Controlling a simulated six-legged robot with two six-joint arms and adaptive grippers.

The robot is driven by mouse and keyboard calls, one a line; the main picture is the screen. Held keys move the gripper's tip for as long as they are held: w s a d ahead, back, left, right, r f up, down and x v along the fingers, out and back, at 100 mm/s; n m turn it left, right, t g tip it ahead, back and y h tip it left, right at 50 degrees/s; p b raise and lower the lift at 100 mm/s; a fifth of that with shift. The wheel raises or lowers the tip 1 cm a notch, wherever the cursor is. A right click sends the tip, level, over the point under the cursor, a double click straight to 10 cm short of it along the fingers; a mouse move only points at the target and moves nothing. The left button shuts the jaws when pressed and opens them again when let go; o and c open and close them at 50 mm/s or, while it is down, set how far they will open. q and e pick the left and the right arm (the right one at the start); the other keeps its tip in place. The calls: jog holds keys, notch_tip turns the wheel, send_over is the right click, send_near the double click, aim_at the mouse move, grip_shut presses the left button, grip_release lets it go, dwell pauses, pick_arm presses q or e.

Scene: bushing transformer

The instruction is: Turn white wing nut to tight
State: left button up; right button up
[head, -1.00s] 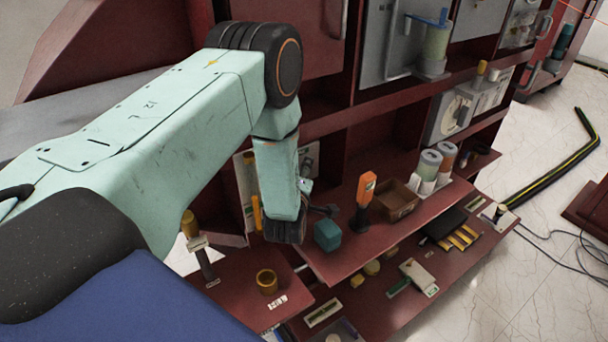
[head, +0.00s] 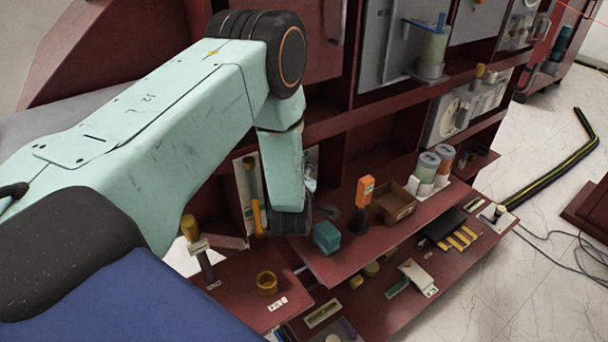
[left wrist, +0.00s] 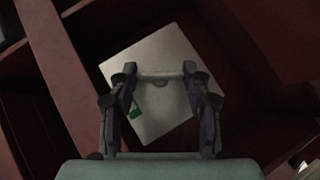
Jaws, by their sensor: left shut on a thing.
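A pale horizontal bar, which looks like the white wing nut (left wrist: 160,75), spans between the fingertips in the left wrist view. It lies in front of a light square panel (left wrist: 170,48). My left gripper (left wrist: 160,80) is shut on it, one finger at each end. The nut's thread and how tight it sits cannot be seen. In the head view the same panel (head: 246,192) shows partly behind my left forearm, which hangs down in front of it. The gripper's fingers and the nut are mostly hidden there. My right gripper is not in view.
A red shelf below holds a teal box (head: 327,236), an orange-topped tool (head: 365,190), a brown open box (head: 396,203) and cylinders. A brass cup (head: 267,283) stands on the lower left board. Red cabinet walls (left wrist: 55,75) flank the panel closely.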

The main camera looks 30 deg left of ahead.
pick_arm(q)
jog(key=shift+w+d+r+m+g+y+p, duration=0.15)
jog(key=shift+m+g+y+p, duration=0.15)
jog(key=shift+m+g+p, duration=0.8)
jog(key=shift+w+a+r+m+g+y+p, duration=0.25)
jog(key=shift+m+g+p, duration=0.35)
jog(key=shift+g, duration=1.05)
jog(key=shift+w+d+f+m+g+y+p, duration=0.1)
jog(key=shift+d+m+g+y+p, duration=0.2)
jog(key=shift+m+g+p, duration=0.8)
jog(key=shift+g+y, duration=0.25)
jog(key=shift+g, duration=0.3)
jog(key=o, duration=1.2)
jog(key=shift+a, duration=0.1)
jog(key=shift+c, duration=0.2)
jog(key=shift+s, duration=0.1)
jog(key=v, duration=1.2)
